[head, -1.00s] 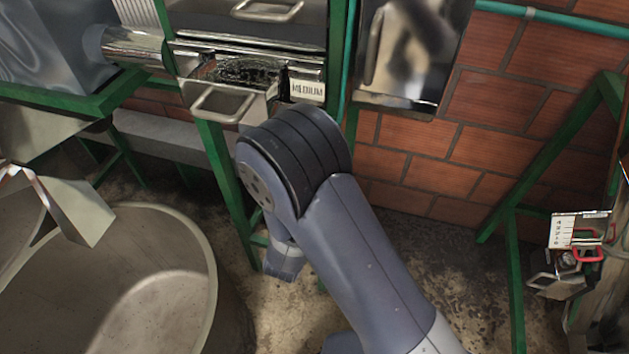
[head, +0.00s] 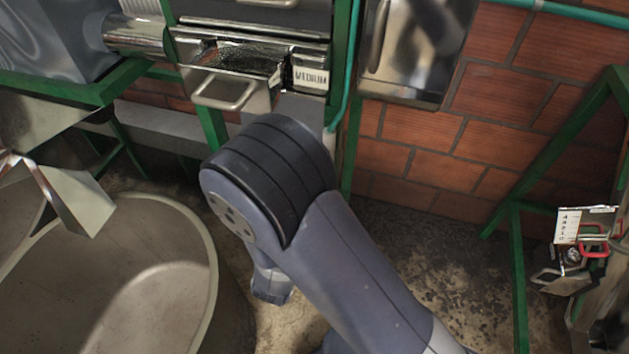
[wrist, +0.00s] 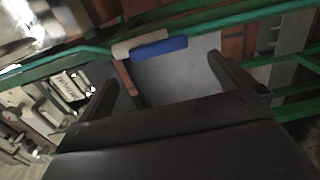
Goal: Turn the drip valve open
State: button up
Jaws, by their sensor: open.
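My gripper (wrist: 162,70) is open and empty in the wrist view, its two dark fingers spread apart. A blue bar with a pale band beside it (wrist: 160,49) shows beyond the fingertips, between them in the picture, at a green rail. It looks like a lever; I cannot tell for sure whether it is the drip valve, or how far away it is. It does not touch the fingers. In the head view my arm hides the gripper and whatever is in front of it.
The steel machine with a drawer handle (head: 223,92) and a "MEDIUM" label (head: 311,77) stands behind my arm. A large round tub (head: 213,262) is at the left. A green frame (head: 516,270) and a device with a red handle (head: 594,250) are at the right. Floor (head: 430,250) between is clear.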

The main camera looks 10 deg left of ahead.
jog(key=shift+s+a+b, duration=0.2)
jog(key=shift+s+b, duration=0.1)
jog(key=shift+s, duration=2.05)
jog(key=shift+w, duration=0.1)
jog(key=w+p, duration=0.2)
jog(key=w, duration=0.8)
jog(key=shift+w+d, duration=0.35)
jog(key=shift+d, duration=0.05)
jog(key=shift+s, duration=0.1)
